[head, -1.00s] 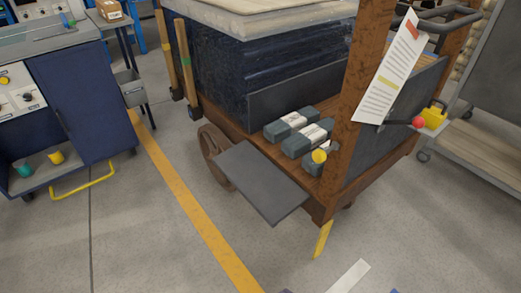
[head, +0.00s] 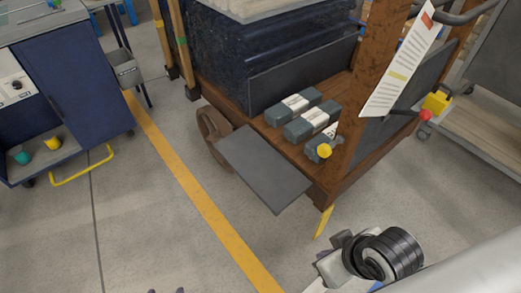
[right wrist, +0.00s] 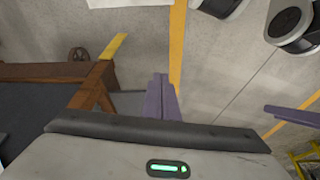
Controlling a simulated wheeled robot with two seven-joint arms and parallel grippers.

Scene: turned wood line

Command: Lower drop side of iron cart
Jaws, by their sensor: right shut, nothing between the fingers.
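The iron cart (head: 345,170) has a brown frame. A flat grey panel (head: 263,165) juts out and down from its near left edge. A dark upright panel (head: 385,128) closes its right side, partly behind a hanging sheet; I cannot tell which panel is the drop side. A lever with a red knob (head: 425,115) sticks out there beside a yellow block (head: 437,102). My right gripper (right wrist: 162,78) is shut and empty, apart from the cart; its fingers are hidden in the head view. My left gripper (head: 166,291) shows only as small tips at the bottom edge.
Several grey blocks (head: 310,122) lie on the cart deck before a dark blue wrapped load (head: 240,60). A blue cabinet (head: 75,85) stands left. A grey rack (head: 490,130) stands right. The floor around the yellow line (head: 190,195) is clear.

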